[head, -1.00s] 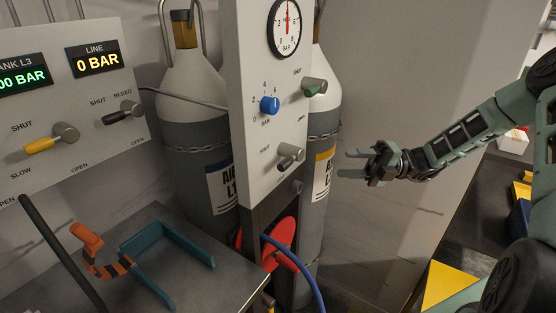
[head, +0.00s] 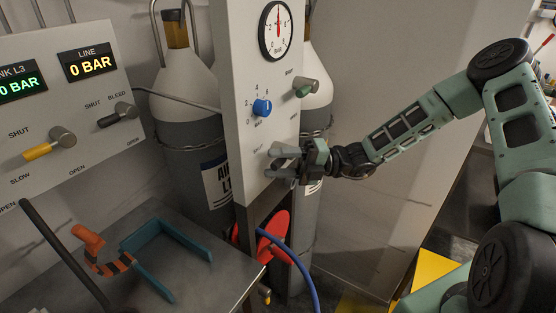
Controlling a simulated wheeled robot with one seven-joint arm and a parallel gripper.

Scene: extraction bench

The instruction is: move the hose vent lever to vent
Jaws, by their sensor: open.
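The narrow white regulator panel (head: 240,100) stands in the middle of the head view. The lower lever on its face, a small dark lever on a grey round hub, is now largely hidden behind my gripper (head: 272,162). My gripper is open, with its two fingers pointing left at the panel, one above the other, at the height of that lever. I cannot tell whether the fingers touch the lever or lie on either side of it. The lever's position and its printed label are not readable here.
Above my gripper are a green-handled lever (head: 305,88), a blue knob (head: 262,107) and a gauge (head: 277,32). A blue hose (head: 303,274) hangs below by a red disc (head: 277,230). Gas cylinders (head: 190,95) stand behind the panel. A metal bench (head: 215,285) is at lower left.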

